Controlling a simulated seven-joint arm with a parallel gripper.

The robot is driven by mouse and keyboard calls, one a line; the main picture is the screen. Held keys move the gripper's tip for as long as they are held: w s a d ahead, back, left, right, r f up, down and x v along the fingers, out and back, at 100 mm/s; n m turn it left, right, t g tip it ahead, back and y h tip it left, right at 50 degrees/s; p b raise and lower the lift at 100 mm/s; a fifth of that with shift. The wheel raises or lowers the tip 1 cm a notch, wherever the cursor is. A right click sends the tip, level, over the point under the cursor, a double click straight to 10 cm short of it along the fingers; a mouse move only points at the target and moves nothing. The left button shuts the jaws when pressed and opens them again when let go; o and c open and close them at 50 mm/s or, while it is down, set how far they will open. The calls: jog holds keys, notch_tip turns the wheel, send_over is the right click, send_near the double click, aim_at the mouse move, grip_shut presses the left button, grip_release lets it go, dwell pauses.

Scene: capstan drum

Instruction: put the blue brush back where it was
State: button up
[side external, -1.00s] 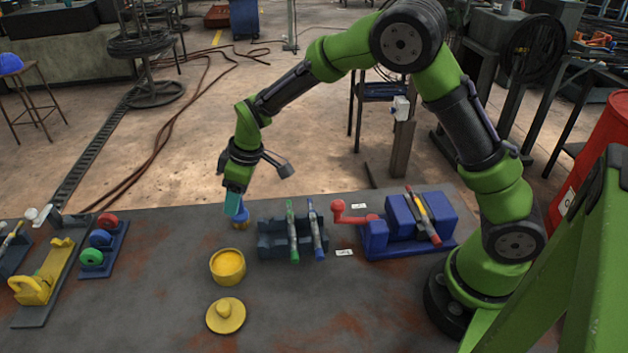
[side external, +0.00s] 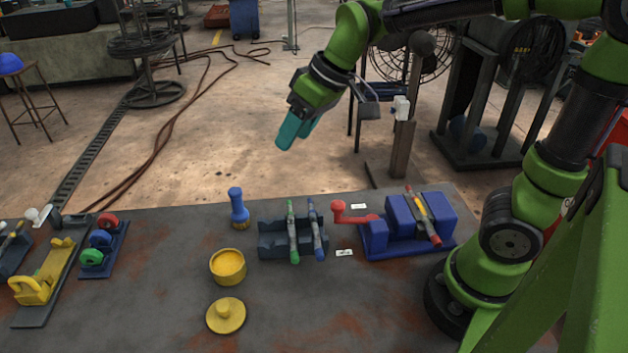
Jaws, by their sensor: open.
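The blue brush (side external: 238,206) stands upright on the table, bristles down, just left of a dark tool rack (side external: 272,246). A yellow pot (side external: 228,266) stands in front of it, open at the top, with yellow showing inside. Its round yellow lid (side external: 226,315) lies flat on the table nearer the camera. My gripper (side external: 292,133), with teal fingers, is up in the air behind the table edge, above and to the right of the brush. It is open and empty, well apart from the brush.
The rack holds a green-handled tool (side external: 292,232) and a blue-handled tool (side external: 316,230). A blue capstan block (side external: 420,218) with a red crank (side external: 350,214) stands to the right. Yellow and blue fixtures stand at the left. The front middle of the table is clear.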

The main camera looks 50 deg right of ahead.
jog(key=s+d+m+t, duration=0.2)
jog(key=s+m, duration=0.3)
jog(key=s, duration=0.7)
jog(key=shift+d+r+m+h, duration=0.15)
jog(key=shift+d+m+h, duration=0.05)
jog(key=shift+m+h, duration=0.1)
